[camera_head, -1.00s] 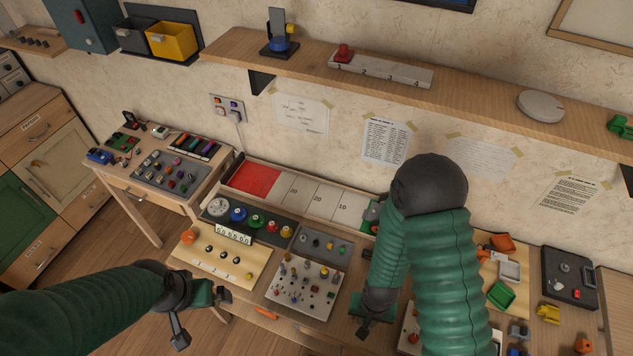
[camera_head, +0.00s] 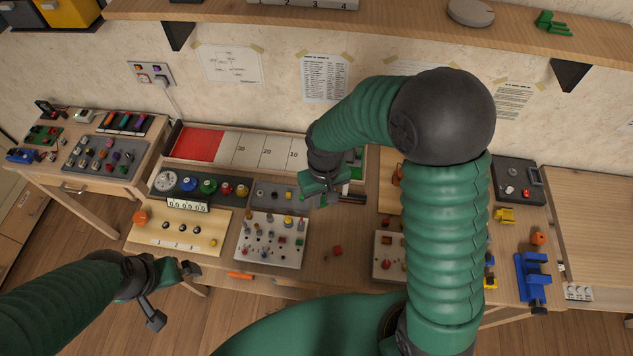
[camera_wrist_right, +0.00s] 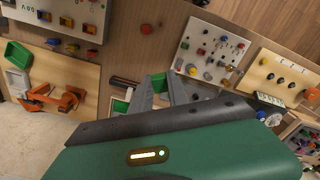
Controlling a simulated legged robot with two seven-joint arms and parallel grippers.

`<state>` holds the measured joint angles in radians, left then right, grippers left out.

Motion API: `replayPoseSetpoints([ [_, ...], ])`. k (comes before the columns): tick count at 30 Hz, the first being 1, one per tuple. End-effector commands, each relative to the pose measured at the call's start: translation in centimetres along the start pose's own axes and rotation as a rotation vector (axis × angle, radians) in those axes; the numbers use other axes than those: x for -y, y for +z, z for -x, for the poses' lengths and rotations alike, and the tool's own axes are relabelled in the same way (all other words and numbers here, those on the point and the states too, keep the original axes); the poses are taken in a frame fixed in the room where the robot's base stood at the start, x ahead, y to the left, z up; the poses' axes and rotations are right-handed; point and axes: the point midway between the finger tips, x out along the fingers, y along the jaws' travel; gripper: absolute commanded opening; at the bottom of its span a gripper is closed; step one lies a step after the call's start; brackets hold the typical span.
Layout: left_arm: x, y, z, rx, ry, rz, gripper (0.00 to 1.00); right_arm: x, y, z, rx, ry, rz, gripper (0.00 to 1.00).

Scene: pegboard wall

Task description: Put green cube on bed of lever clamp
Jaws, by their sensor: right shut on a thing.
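My right gripper (camera_head: 322,190) is over the back middle of the workbench, near the right end of the red-and-white numbered strip. In the right wrist view its two fingers (camera_wrist_right: 161,92) are shut on a small green piece, which looks like the green cube (camera_wrist_right: 158,82). The head view does not show the cube clearly. I cannot tell for certain which thing is the lever clamp; an orange clamp-like device (camera_wrist_right: 68,101) shows on a wooden board in the wrist view. My left gripper (camera_head: 188,272) is low at the left, away from the bench items; its jaws are unclear.
The numbered strip (camera_head: 265,148) lies along the back. A white peg panel (camera_head: 270,240) and a wooden knob board (camera_head: 180,232) stand left of middle. A blue vise-like device (camera_head: 532,278) is at the right. My right arm hides part of the bench. A shelf (camera_head: 400,28) overhangs the back.

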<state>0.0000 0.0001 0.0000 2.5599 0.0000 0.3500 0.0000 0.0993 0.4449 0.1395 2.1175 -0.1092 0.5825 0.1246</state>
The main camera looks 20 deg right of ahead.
Motion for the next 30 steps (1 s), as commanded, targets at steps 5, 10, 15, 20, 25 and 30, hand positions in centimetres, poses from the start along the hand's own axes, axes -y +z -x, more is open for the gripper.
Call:
replayPoseSetpoints([
  [5, 0.0, -0.1, 0.6, 0.0, 0.0, 0.0, 1.0, 3.2, 4.9, -7.1, 0.02, 0.006, -0.034, 0.0],
  [10, 0.0, -0.3, 1.2, 0.0, 0.0, 0.0, 1.0, 4.3, 12.1, -13.0, 0.023, 0.008, -0.108, 0.0],
  [15, 0.0, -0.3, 1.4, 0.0, 0.0, 0.0, 1.0, 3.6, 16.7, -15.1, 0.014, 0.006, -0.146, 0.0],
  [20, 0.0, 0.0, -0.1, 0.0, 0.0, 0.0, 1.0, 2.4, 15.3, -16.2, -0.002, 0.001, -0.157, 0.0],
  [25, 0.0, 1.4, -5.6, 0.001, 0.0, 0.0, 1.0, 1.5, 13.0, -17.5, -0.007, -0.001, -0.153, 0.0],
  [30, 0.0, 2.3, -9.8, 0.001, 0.0, 0.0, 1.0, 0.6, 12.1, -17.4, -0.005, 0.001, -0.153, 0.0],
])
